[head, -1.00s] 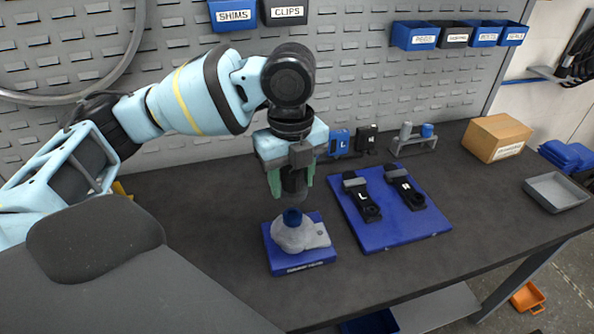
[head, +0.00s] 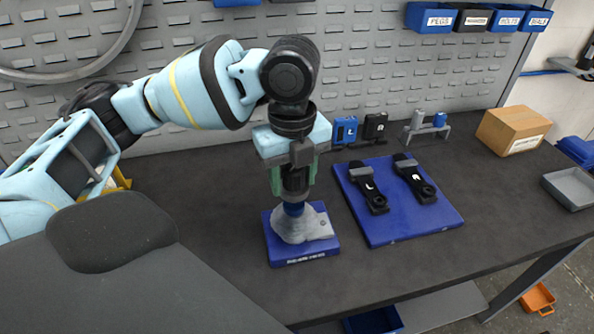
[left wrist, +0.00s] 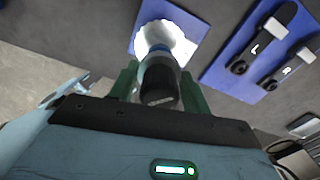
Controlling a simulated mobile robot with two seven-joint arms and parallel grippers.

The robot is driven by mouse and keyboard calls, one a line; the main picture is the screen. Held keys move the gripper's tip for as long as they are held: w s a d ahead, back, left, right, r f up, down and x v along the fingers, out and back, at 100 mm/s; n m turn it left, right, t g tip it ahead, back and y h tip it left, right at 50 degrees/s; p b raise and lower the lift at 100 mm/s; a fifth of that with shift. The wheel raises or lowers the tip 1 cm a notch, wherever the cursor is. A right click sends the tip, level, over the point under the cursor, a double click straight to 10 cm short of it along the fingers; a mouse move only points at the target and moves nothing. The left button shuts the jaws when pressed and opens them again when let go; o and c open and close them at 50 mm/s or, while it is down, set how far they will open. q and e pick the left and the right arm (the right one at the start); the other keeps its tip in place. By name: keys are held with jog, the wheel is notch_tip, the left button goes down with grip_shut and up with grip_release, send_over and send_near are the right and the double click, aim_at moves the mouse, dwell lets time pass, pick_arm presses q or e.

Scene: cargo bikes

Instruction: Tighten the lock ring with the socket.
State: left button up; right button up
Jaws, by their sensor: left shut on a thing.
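My left gripper (head: 294,182) is shut on the dark, upright socket (head: 295,187), with its green fingers on either side. The socket's lower end meets the blue lock ring (head: 293,209); how far it sits over the ring I cannot tell. The ring is on top of a rounded grey housing (head: 304,229) on a blue fixture block (head: 304,257). In the left wrist view the socket (left wrist: 161,95) is between the fingers, lined up with the bright housing (left wrist: 177,37). The right gripper is not in view.
A blue board (head: 405,228) with two black crank-like parts marked L and R lies just right of the fixture. Behind it stand small L and R blocks and a grey stand (head: 427,129). A cardboard box (head: 512,129) and grey tray (head: 570,189) are farther right.

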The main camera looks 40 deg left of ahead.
pick_arm(q)
jog(key=shift+f+b, duration=0.4)
jog(key=shift+f, duration=1)
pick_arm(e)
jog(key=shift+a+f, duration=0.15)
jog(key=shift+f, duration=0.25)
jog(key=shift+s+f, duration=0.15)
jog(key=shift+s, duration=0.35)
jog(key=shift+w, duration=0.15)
pick_arm(q)
jog(key=shift+p, duration=0.45)
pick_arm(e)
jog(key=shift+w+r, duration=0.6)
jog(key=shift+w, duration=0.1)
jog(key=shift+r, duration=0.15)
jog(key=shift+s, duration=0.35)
